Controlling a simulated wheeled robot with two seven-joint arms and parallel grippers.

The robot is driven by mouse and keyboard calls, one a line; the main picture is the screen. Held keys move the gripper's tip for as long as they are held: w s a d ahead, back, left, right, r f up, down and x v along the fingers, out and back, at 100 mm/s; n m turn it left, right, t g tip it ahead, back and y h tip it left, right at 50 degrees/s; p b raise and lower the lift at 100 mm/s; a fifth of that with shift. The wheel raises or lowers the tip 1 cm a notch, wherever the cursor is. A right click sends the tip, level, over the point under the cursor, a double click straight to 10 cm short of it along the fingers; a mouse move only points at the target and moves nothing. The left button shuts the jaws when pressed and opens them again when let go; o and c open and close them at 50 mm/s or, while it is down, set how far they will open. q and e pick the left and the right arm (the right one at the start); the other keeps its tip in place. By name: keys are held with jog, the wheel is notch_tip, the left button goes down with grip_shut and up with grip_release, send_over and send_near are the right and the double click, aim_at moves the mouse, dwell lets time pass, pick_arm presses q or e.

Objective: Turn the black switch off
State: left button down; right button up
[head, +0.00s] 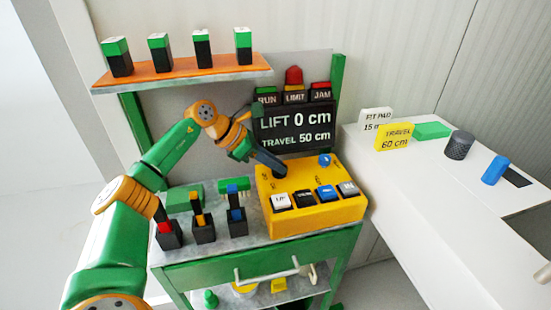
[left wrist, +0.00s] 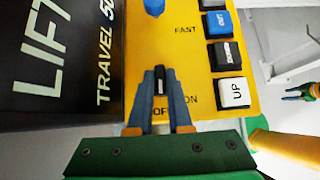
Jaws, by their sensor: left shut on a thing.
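The yellow control box (head: 325,214) stands on the bench below a dark display reading LIFT 0 cm and TRAVEL 50 cm. My left gripper (head: 272,163) reaches down to the box's back left. In the left wrist view, the left gripper (left wrist: 159,86) is shut on the black switch (left wrist: 159,78), a small upright-looking lever between the fingertips. ON and OFF labels show beside the fingers; OFF is partly covered. In the head view the switch is largely hidden by the gripper.
On the box are a blue knob (head: 325,160) and a row of push buttons, including a white UP button (head: 282,201). Several dark holders with coloured tops stand to the left. An orange shelf (head: 185,72) is above, and a white table (head: 400,200) is at right.

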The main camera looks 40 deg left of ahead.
dwell(0.4)
pick_arm(q)
jog(key=c, duration=0.8)
grip_release()
jog(key=shift+c, duration=0.2)
jog(key=v, duration=0.4)
jog(key=shift+s+a+r+b, duration=0.15)
jog(key=shift+a+r+b, duration=0.1)
jog(key=shift+b, duration=0.15)
jog(key=s+a+b, duration=0.3)
jog(key=s+a, duration=0.5)
jog(key=s, duration=0.1)
jog(key=shift+s+r, duration=0.1)
jog(key=shift+s, duration=0.1)
